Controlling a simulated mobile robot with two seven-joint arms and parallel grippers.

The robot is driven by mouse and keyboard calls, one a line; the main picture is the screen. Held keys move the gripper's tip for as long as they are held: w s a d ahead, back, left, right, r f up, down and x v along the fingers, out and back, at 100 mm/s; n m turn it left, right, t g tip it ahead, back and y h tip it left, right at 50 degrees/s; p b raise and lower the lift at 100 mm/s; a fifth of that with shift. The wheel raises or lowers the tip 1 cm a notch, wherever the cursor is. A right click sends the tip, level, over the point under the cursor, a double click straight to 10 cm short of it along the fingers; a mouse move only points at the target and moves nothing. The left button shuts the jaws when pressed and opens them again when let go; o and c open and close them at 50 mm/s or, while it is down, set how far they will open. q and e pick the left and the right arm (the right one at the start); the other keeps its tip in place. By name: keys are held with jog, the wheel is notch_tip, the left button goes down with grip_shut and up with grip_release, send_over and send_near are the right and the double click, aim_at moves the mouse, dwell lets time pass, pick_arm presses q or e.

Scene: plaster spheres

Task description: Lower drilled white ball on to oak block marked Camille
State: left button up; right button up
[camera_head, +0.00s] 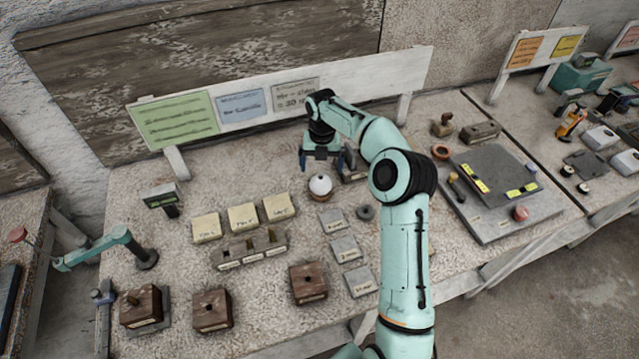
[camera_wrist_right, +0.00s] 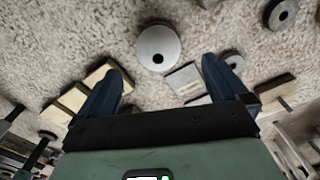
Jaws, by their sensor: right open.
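The drilled white ball (camera_head: 320,185) sits on a small brown round rest on the bench. In the right wrist view, the ball (camera_wrist_right: 152,36) shows a dark hole, and it lies beyond my fingertips, between their lines. My right gripper (camera_head: 326,162) is open and empty, just behind and above the ball in the head view; its two fingers also show in the right wrist view (camera_wrist_right: 160,78). Three dark brown blocks, the left (camera_head: 141,310), middle (camera_head: 212,312) and right (camera_head: 309,284), stand along the front. Their labels are too small to read. My left gripper is out of view.
Pale labelled blocks (camera_head: 242,217) stand left of the ball, behind a notched rack (camera_head: 250,250). Grey labelled plates (camera_head: 344,249) and a dark ring (camera_head: 366,212) lie to the right. A sign board (camera_head: 190,118) runs along the back. A grey tray (camera_head: 495,200) is farther right.

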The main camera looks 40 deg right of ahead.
aim_at(321, 181)
jog(key=f, duration=0.4)
jog(key=f+b, duration=0.1)
jog(key=f, duration=0.2)
jog(key=shift+s+a+f, duration=0.1)
jog(key=shift+a+f, duration=0.1)
jog(key=shift+f, duration=0.2)
jog(key=c, duration=1.2)
jog(key=shift+r, duration=0.15)
